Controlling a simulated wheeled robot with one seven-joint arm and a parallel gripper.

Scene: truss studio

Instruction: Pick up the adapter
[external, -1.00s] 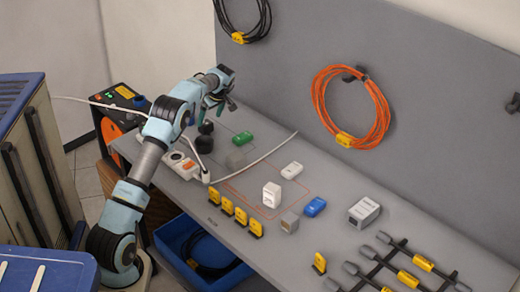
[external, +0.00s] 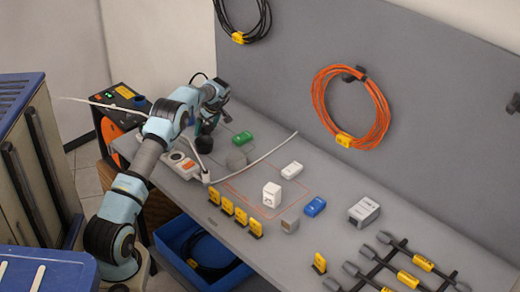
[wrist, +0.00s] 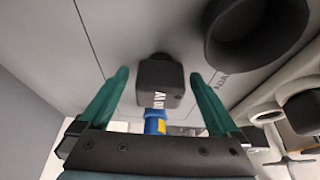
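A black block with white lettering (wrist: 160,82) and a blue-and-yellow end (wrist: 155,122) shows in the wrist view. It looks like the adapter, though I cannot be sure. My gripper (wrist: 159,74) is open. Its two green fingers stand on either side of the block with a visible gap at each side. In the external view my gripper (external: 206,126) is low over the far left part of the grey bench (external: 400,228), and it largely hides what is under it.
A dark round hollow thing (wrist: 255,30) is close to the right finger. A power strip (external: 182,165) with a white cable (external: 255,160) lies near my gripper.

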